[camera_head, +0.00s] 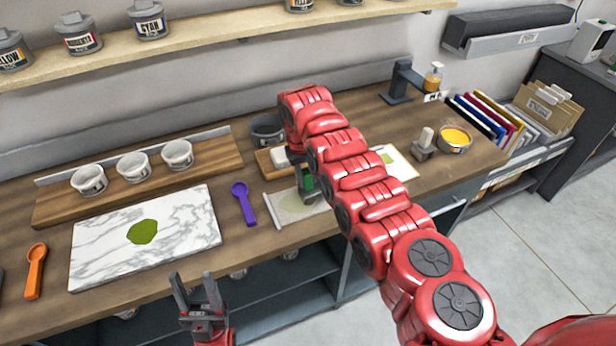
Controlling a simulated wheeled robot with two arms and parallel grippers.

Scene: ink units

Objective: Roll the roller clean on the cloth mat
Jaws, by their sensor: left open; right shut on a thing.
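The pale cloth mat (285,211) lies on the wooden worktop right of the purple scoop, with a faint greenish tint on it. My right arm reaches over it from the lower right and covers its right part. My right gripper (303,178) is shut on the roller (309,184), of which only a small dark green part shows. The roller is at the mat; whether it touches the cloth cannot be told. My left gripper (195,292) is open and empty in front of the worktop's front edge, fingers pointing up.
A marble slab (180,225) with a green ink patch (143,232) lies left. A purple scoop (243,203) and an orange scoop (35,268) lie beside it. White cups (132,167) stand behind. A yellow-filled bowl (454,140) stands right.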

